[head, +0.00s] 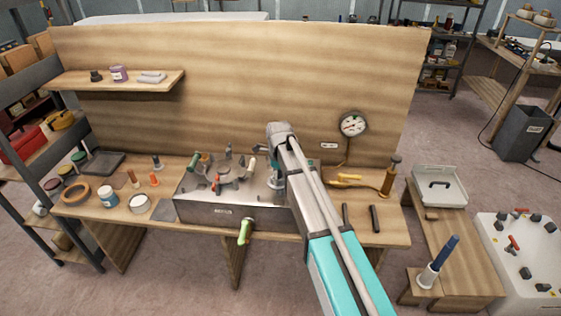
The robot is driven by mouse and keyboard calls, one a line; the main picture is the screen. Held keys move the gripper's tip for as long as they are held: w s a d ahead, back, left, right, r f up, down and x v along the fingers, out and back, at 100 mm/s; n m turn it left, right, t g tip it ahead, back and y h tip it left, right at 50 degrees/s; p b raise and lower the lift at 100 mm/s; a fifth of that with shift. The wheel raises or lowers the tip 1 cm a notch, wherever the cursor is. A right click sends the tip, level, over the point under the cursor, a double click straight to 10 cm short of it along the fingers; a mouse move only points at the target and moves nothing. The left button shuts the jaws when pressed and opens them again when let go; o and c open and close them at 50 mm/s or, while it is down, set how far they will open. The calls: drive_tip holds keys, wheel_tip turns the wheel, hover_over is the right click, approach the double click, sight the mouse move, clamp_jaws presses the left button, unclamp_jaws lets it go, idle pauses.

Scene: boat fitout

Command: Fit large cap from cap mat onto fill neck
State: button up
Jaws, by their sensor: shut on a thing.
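My arm reaches over the bench from the lower right. My gripper (276,181) points down at the right part of the metal panel box (225,215), mostly hidden behind my own arm. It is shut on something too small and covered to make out. The box top carries several fittings, among them red-handled and green-handled ones. I cannot tell which fitting is the fill neck. A small dark grey mat (164,210) lies bare at the box's left; I cannot tell whether it is the cap mat. I cannot pick out the large cap.
A wooden ring (76,195), a jar (108,197) and a white round container (140,204) stand at the bench's left. A green handle (244,232) sticks out from the box front. A gauge (352,124) and tall backboard (230,75) stand behind.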

sight(282, 184)
drive_tip(key=shift+w+d+r+p, duration=0.2)
drive_tip(key=shift+w+r, duration=0.15)
drive_tip(key=shift+w, duration=0.35)
drive_tip(key=shift+w+d+r+p, duration=0.15)
drive_tip(key=shift+w+r, duration=0.15)
drive_tip(key=shift+w, duration=0.4)
drive_tip(key=shift+f, duration=0.15)
drive_tip(key=shift+f+b, duration=2.45)
drive_tip(key=shift+b, duration=0.2)
drive_tip(key=shift+f+b, duration=1.45)
drive_tip(key=o, duration=1.1)
drive_tip(key=shift+s, duration=0.1)
drive_tip(key=shift+o, duration=0.2)
